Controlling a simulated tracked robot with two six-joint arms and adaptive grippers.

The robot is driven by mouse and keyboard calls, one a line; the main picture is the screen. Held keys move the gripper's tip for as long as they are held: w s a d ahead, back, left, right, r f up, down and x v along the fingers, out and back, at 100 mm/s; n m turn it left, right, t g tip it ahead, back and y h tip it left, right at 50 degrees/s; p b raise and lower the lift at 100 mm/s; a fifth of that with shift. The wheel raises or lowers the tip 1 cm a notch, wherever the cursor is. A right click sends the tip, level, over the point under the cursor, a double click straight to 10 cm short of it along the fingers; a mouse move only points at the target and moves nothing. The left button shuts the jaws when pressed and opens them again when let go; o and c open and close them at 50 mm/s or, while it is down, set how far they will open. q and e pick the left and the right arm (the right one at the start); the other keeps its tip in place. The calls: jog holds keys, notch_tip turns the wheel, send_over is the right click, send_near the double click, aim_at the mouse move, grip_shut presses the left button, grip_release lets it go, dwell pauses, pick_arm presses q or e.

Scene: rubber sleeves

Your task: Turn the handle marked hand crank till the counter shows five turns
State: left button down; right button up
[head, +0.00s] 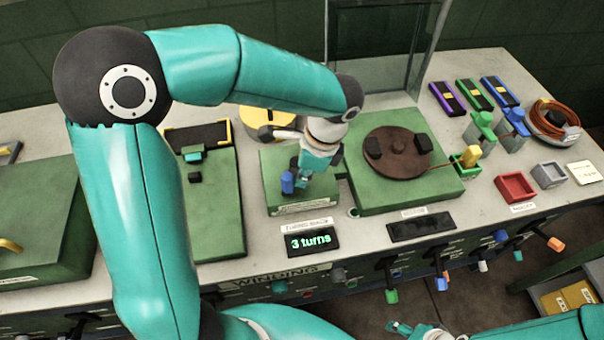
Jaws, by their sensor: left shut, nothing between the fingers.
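A blue upright knob (287,183) stands on a green block (270,165) in the middle of the bench; it looks like the crank handle, and the label on the block's front is too small to read. The counter display (311,241) in front of it reads "3 turns". My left gripper (302,184) is shut and empty, pointing down just right of the blue knob; I cannot tell whether it touches it. The gripper hides part of the block and any crank arm. My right gripper (398,328) is low at the bottom edge, below the bench front, and its fingers are unclear.
A brown turntable (398,152) on a green base stands to the right, with a dark blank display (422,226) in front. A green panel (215,210) lies to the left. A red tray (516,187) and colored blocks are at right. Several colored levers stick out from the bench front.

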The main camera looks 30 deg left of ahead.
aim_at(282, 175)
pick_arm(q)
jog(key=shift+s+a+m, duration=0.2)
jog(key=shift+m, duration=0.2)
dwell(0.6)
jog(key=shift+s+a+m+t, duration=0.35)
jog(key=shift+a+m, duration=0.2)
jog(key=shift+m, duration=0.35)
jog(key=m, duration=0.1)
jog(key=a+m, duration=0.1)
jog(key=shift+s+a+m+t, duration=0.25)
jog(key=shift+s+m, duration=0.05)
jog(key=shift+s, duration=0.05)
jog(key=shift+a, duration=0.35)
jog(key=shift+s, duration=0.1)
